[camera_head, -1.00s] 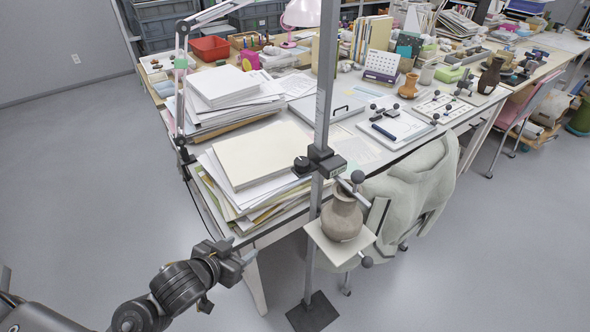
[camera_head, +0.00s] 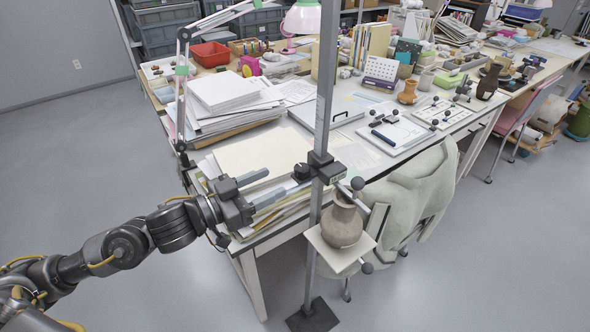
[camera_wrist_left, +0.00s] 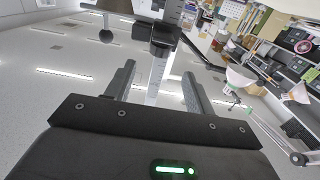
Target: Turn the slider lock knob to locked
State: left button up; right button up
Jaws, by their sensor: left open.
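A black slider (camera_head: 322,166) is clamped on a tall grey upright post (camera_head: 326,90). Its round black lock knob (camera_head: 301,171) sticks out on the left side; I cannot read whether it is set to locked. My left gripper (camera_head: 267,188) is open and empty, left of the knob, its fingers pointing at it with a small gap. In the left wrist view, the post (camera_wrist_left: 156,78) and slider (camera_wrist_left: 166,34) show beyond and between my two open fingers (camera_wrist_left: 158,86). My right gripper is in neither view.
A brown vase (camera_head: 342,222) stands on a small white platform (camera_head: 318,243) at the post, below the slider. Paper stacks (camera_head: 252,152) lie on the desk behind my left gripper. A draped chair (camera_head: 418,195) stands right of the post. The floor at left is clear.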

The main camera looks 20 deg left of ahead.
aim_at(295, 171)
pick_arm(q)
jog(key=b+x, duration=0.1)
jog(key=x, duration=0.7)
jog(key=c, duration=1)
